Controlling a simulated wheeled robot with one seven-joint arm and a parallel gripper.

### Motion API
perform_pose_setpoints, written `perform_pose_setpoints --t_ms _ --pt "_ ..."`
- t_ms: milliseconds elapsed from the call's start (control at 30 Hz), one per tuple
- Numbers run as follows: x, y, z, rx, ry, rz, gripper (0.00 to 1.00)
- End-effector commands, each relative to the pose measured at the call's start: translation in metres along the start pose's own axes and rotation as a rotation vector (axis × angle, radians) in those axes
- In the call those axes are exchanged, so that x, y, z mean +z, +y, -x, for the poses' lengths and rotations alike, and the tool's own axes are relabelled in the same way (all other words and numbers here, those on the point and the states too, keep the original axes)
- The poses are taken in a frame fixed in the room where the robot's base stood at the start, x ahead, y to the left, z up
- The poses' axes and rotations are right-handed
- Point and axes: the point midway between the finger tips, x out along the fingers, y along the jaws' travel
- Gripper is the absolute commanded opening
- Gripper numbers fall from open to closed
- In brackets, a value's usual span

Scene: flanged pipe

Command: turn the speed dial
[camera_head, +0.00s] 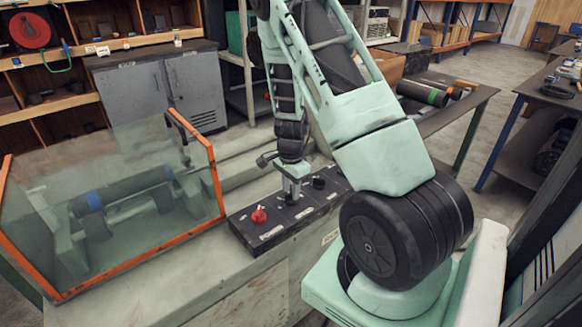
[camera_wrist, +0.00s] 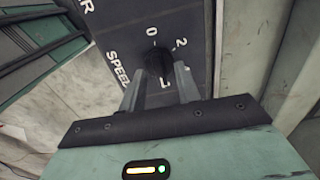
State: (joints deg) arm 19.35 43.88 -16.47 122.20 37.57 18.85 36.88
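The speed dial (camera_wrist: 158,62) is a small black knob on the dark panel in the wrist view. The word SPEED and the figures 0 and 2 show around it, and a mark below it is partly covered. My gripper (camera_wrist: 162,70) has one grey finger on each side of the dial, with no clear gap at the tips. I cannot make out the dial's pointer. In the head view my gripper (camera_head: 292,197) reaches down onto the black control panel (camera_head: 247,237) and hides the dial.
A red button (camera_head: 259,215) stands left of my gripper on the panel, and another black knob (camera_head: 319,182) stands to the right. A clear guard with an orange frame (camera_head: 140,263) is at the left. A bench with pipes (camera_head: 423,92) is behind.

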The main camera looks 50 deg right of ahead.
Motion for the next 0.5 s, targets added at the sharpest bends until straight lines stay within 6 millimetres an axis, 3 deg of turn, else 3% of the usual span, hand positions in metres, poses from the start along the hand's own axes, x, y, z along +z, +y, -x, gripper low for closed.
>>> perform_pose_setpoints --t_ms 500 --pt "0.001 -0.001 0.115 -0.007 0.001 0.000 0.33"
